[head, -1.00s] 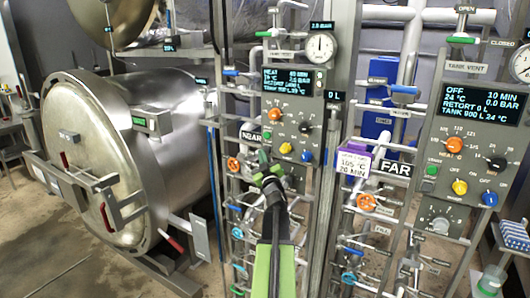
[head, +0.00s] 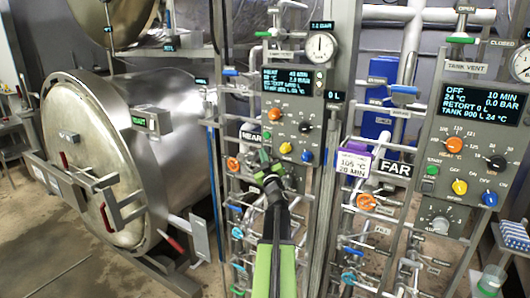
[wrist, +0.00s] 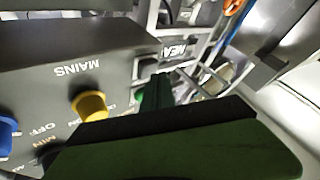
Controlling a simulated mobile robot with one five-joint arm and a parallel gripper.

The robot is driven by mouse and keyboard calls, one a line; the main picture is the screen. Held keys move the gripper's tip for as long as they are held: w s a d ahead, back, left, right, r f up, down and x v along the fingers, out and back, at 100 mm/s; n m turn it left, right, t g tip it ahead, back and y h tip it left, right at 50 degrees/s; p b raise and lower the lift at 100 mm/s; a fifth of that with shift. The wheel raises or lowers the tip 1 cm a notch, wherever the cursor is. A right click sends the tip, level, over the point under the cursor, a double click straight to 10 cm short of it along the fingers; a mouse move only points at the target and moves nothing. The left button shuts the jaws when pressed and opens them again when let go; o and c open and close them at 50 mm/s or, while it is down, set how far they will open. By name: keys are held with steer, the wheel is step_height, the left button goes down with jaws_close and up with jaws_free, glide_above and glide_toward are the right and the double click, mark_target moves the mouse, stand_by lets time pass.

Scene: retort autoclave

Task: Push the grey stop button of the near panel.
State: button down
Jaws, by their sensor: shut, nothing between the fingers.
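The near panel (head: 292,105) is a grey box with a lit display, an orange, a black, a yellow and a blue knob. Its green button (head: 266,135) is at the lower left edge. The small grey stop button (head: 266,147) seems to be just below it, partly lost against my gripper. My gripper (head: 267,167) is shut and empty, its tip just below that corner. In the wrist view the panel (wrist: 60,75) appears upside down, with the yellow knob (wrist: 90,105) beside my gripper (wrist: 155,97). I cannot tell whether the tip touches anything.
The NEAR sign (head: 253,135) is close to the tip on the left. An orange valve wheel (head: 233,163) and pipes are lower left. The far panel (head: 477,130) and a purple-topped tag (head: 354,163) are to the right. A large steel retort (head: 140,150) stands left.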

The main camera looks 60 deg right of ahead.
steer(key=shift+d, duration=0.65)
stand_by(0.4)
steer(key=shift+a, duration=1.1)
steer(key=shift+a, duration=0.1)
steer(key=a, duration=0.4)
steer(key=shift+a, duration=0.4)
stand_by(0.4)
